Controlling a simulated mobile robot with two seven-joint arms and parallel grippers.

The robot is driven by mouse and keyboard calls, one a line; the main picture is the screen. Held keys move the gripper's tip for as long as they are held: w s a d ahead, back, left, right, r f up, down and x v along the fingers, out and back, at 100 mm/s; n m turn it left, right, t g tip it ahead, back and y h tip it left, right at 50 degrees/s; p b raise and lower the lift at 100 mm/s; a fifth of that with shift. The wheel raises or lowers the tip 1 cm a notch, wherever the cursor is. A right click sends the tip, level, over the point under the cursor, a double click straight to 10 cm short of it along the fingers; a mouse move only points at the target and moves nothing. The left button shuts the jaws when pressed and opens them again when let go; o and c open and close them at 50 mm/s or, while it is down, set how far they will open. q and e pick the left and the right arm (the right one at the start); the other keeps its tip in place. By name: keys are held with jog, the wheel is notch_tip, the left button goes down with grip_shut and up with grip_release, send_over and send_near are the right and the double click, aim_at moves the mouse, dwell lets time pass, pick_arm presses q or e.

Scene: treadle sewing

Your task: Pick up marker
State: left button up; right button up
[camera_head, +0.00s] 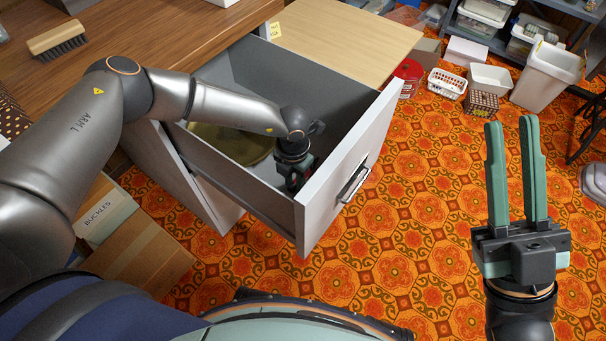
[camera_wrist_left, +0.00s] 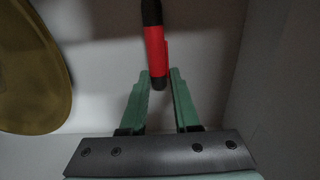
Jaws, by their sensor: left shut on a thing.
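The marker (camera_wrist_left: 155,45), red with a black end, lies in the left wrist view with its near end between my left fingertips. My left gripper (camera_wrist_left: 160,78) is shut on that end. In the head view my left gripper (camera_head: 293,180) reaches down inside the open grey drawer (camera_head: 335,185), near its front panel. The marker cannot be made out in the head view. My right gripper (camera_head: 512,125) is open and empty, pointing up above the patterned floor at the right.
A dull yellow round thing (camera_head: 228,142) lies in the drawer, left of the marker in the left wrist view (camera_wrist_left: 32,70). Drawer walls stand close around my left gripper. A brush (camera_head: 57,40) lies on the wooden table. Cardboard boxes (camera_head: 135,250) stand below.

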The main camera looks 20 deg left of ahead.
pick_arm(q)
grip_shut()
